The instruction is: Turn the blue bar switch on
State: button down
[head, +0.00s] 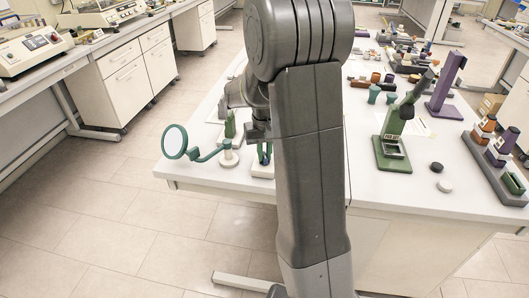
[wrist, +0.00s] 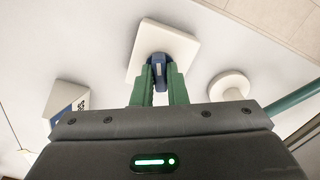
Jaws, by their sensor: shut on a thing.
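The blue bar switch (wrist: 158,72) stands on a square white base (wrist: 183,47) in the wrist view. My gripper (wrist: 158,64) has green fingers that close on the bar from both sides. In the head view my gripper (head: 264,153) points down near the table's front left edge, over the white base (head: 262,171). My arm hides much of that area, and the blue bar is not clear there.
A small box with a blue panel (wrist: 68,99) is on the other side in the wrist view. A green device (head: 393,150) stands on the white table (head: 400,195) at right.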

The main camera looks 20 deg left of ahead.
jog(key=shift+m, duration=2.4)
jog(key=c, duration=1.4)
grip_release()
jog(key=shift+c, duration=0.2)
notch_tip(320, 180, up, 14)
jog(key=shift+f, duration=0.15)
notch_tip(320, 180, down, 14)
jog(key=shift+r, duration=0.1)
jog(key=shift+r, duration=0.15)
